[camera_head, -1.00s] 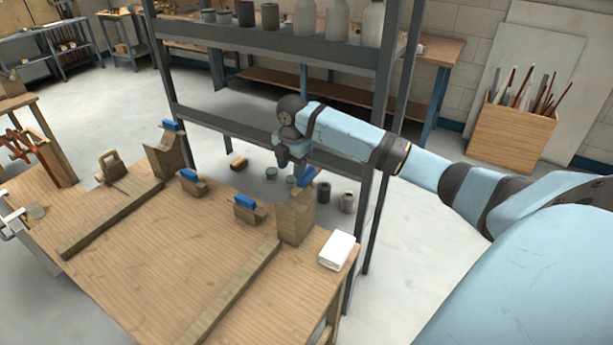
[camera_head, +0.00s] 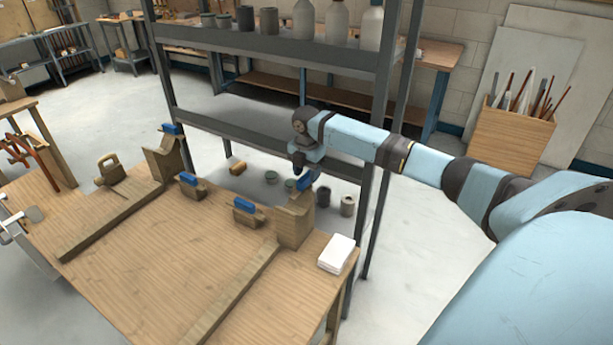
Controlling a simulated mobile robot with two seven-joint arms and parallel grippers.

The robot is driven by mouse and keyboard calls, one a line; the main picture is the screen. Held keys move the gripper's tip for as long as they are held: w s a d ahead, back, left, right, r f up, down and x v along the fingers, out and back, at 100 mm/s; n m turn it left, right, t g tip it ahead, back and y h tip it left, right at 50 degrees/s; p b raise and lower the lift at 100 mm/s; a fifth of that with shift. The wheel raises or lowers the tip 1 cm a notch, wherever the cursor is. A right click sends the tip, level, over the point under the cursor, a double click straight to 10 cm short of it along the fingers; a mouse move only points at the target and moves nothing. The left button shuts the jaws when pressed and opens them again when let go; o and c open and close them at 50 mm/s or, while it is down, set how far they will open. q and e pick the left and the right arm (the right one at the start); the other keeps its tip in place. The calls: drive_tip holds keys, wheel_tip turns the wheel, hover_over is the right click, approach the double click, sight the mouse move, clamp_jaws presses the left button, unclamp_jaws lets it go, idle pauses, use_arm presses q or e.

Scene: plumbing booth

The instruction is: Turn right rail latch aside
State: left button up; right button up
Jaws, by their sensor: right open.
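The right rail (camera_head: 235,300) is a long wooden strip on the workbench. A tall wooden block (camera_head: 293,226) stands at its far end, with a blue latch (camera_head: 304,181) on top. My right gripper (camera_head: 300,168) is just above and behind this latch, pointing down, open and empty. Its fingers are small and dark, and I cannot tell whether they touch the latch. My left gripper is not in view.
Other blue-topped wooden pieces include a small block (camera_head: 248,214), another small block (camera_head: 190,188) and a tall block (camera_head: 165,160) by the left rail (camera_head: 110,220). A white stack (camera_head: 337,252) lies right of the latch block. A metal shelf (camera_head: 250,135) stands behind.

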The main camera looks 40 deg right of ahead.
drive_tip(key=shift+f, duration=0.9)
drive_tip(key=shift+c, duration=0.5)
clamp_jaws()
